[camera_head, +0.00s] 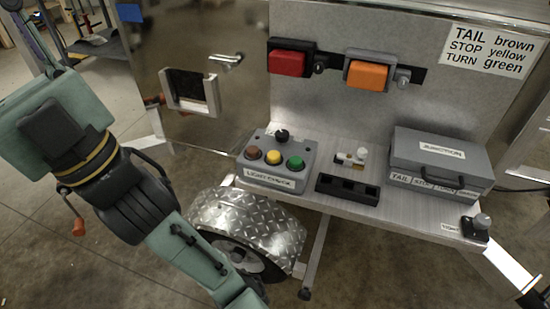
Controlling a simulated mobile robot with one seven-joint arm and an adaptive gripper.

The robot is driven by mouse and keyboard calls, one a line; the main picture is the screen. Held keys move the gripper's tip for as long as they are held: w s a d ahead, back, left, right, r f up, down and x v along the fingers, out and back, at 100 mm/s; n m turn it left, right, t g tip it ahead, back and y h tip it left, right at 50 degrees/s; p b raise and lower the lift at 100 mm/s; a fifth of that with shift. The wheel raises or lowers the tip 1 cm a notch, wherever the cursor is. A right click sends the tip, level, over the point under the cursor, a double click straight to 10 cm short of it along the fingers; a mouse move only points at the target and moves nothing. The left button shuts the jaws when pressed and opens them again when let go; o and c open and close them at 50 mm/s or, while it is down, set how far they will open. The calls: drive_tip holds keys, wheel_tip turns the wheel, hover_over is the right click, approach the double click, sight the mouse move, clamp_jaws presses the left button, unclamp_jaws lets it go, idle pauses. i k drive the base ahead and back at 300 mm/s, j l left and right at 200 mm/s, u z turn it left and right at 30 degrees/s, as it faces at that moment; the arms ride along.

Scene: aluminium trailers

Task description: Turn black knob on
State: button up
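A black knob (282,136) stands on the back part of a grey control box labelled LIGHT CHECK (277,182). The box also carries a brown button (253,153), a yellow button (273,157) and a green button (295,162). The knob's pointer direction is too small to tell. My arm comes in from the left and runs down past the bottom edge. My gripper is out of view, and nothing of mine touches the knob in this view.
The box sits on a metal shelf (395,218) with a black socket strip (347,189) and a grey JUNCTION case (440,160). A red lamp (288,62) and an orange lamp (366,75) are on the panel above. A diamond-plate fender (250,218) is below.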

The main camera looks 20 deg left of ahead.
sight(282, 136)
drive_tip(key=l, duration=0.45)
drive_tip(key=k+l+u, duration=0.1)
drive_tip(key=l, duration=0.75)
drive_tip(key=i, duration=0.4)
